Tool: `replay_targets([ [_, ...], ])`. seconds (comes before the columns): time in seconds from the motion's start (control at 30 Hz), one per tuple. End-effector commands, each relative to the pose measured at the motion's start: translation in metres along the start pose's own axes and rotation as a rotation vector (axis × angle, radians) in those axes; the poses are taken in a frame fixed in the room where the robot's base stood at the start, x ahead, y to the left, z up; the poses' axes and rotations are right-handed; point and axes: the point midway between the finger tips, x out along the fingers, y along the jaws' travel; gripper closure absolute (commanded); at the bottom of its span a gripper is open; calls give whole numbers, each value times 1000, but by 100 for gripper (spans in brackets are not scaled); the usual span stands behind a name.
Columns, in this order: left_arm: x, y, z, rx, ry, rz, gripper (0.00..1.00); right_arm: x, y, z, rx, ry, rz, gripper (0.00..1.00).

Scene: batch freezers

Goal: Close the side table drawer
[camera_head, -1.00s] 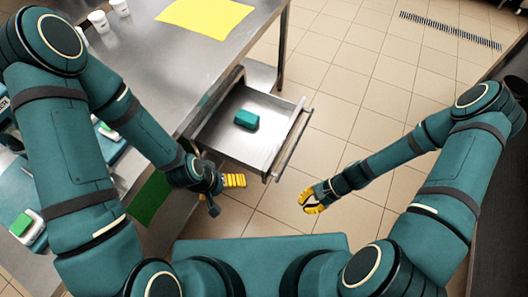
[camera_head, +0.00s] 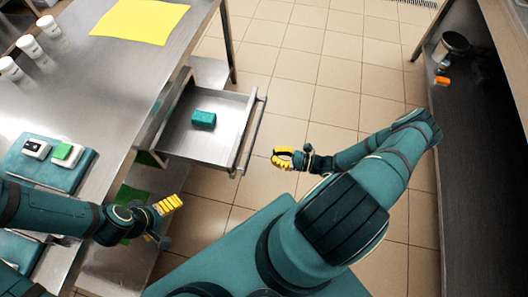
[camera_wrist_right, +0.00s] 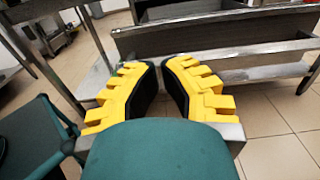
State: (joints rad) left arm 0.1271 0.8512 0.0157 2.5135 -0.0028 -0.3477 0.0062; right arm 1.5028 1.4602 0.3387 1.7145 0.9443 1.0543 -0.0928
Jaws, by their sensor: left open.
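The side table drawer (camera_head: 190,143) is pulled out from the steel table (camera_head: 120,82), with its front rail and handle bar (camera_head: 251,138) on the right. A teal block (camera_head: 204,119) lies inside it. My right gripper (camera_head: 280,157) is to the right of the drawer front, apart from it, empty, its fingers partly open. In the right wrist view its two yellow fingers (camera_wrist_right: 158,70) point toward the drawer front (camera_wrist_right: 215,33). My left gripper (camera_head: 172,203) is open and empty, below and left of the drawer, near the table's lower edge.
White cups (camera_head: 30,47) and a yellow sheet (camera_head: 140,20) are on the tabletop. A teal tray (camera_head: 45,172) lies nearer. A counter with a dark pot (camera_head: 455,42) stands at the right. Tiled floor (camera_head: 300,80) between is clear.

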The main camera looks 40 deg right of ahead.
Motion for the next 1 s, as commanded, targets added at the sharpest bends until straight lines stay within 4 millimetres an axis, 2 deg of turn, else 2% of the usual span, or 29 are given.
replay_targets([
  [0.3, 3, -1, 0, 0, 1, 0, 0, 63, 2, 0, 1, -2, 5, 100],
  [0.5, 6, -2, -1, 0, 3, 0, 0, 98, 2, 0, 1, -1, 5, 100],
  [0.7, 7, -3, -1, 0, 4, 0, 0, 118, 1, 0, -1, 0, 4, 100],
  [1.0, 8, -3, -1, 0, 4, 0, 0, 123, 1, 0, 0, 2, 4, 100],
])
